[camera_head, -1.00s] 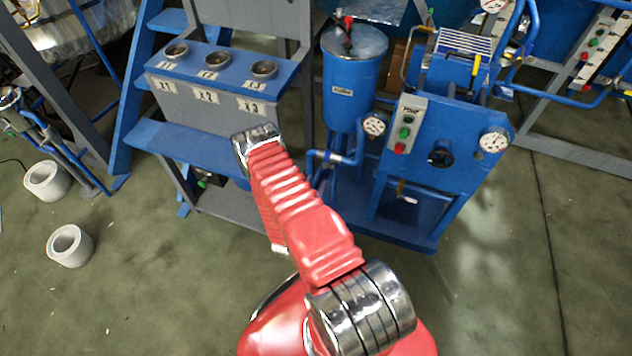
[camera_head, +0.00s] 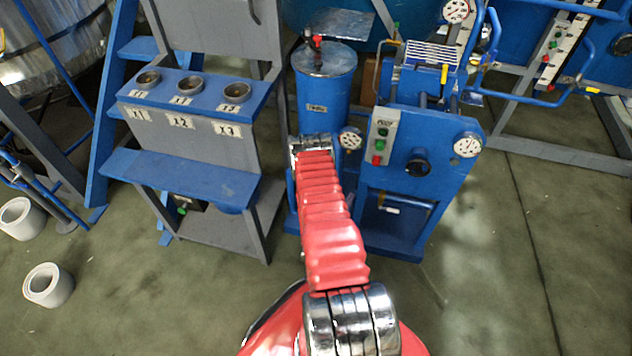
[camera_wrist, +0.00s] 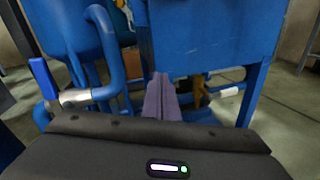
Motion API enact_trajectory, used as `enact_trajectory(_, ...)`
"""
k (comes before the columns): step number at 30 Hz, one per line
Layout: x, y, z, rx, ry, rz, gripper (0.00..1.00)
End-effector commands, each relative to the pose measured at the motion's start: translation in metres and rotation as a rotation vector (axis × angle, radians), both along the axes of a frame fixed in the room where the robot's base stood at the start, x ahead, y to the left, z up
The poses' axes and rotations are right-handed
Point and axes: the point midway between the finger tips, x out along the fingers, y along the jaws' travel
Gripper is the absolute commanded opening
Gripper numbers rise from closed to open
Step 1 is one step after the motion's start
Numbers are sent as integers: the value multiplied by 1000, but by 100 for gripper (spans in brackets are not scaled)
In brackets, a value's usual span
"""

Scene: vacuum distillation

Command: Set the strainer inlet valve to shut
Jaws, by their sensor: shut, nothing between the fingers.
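In the wrist view, a blue lever handle (camera_wrist: 42,78) stands nearly upright at the left, by a silver fitting (camera_wrist: 75,98) on a bent blue pipe (camera_wrist: 112,55). A brass-coloured part (camera_wrist: 201,92) with a white-banded pipe (camera_wrist: 230,91) is under the blue cabinet at the right. I cannot tell for certain which is the strainer inlet valve. My gripper (camera_wrist: 161,80) is shut and empty, between these two and apart from the blue lever. In the head view my arm hides the gripper and the pipework behind it.
The blue tank (camera_head: 325,95) and pump cabinet (camera_head: 440,125) with gauges stand in front of my arm. A grey-and-blue rack (camera_head: 200,150) is on the left. Two pale rings (camera_head: 48,285) lie on the floor at left. Floor at right (camera_head: 500,280) is clear.

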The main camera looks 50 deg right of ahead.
Motion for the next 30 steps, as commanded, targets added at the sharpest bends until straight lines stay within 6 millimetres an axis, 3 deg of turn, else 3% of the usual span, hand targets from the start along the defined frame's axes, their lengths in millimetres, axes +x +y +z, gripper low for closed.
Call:
enact_trajectory(6,-27,-36,-11,99,-299,18,0)
enact_trajectory(12,-38,-54,-17,207,-607,57,0)
enact_trajectory(30,-52,-72,-24,616,-1479,151,0)
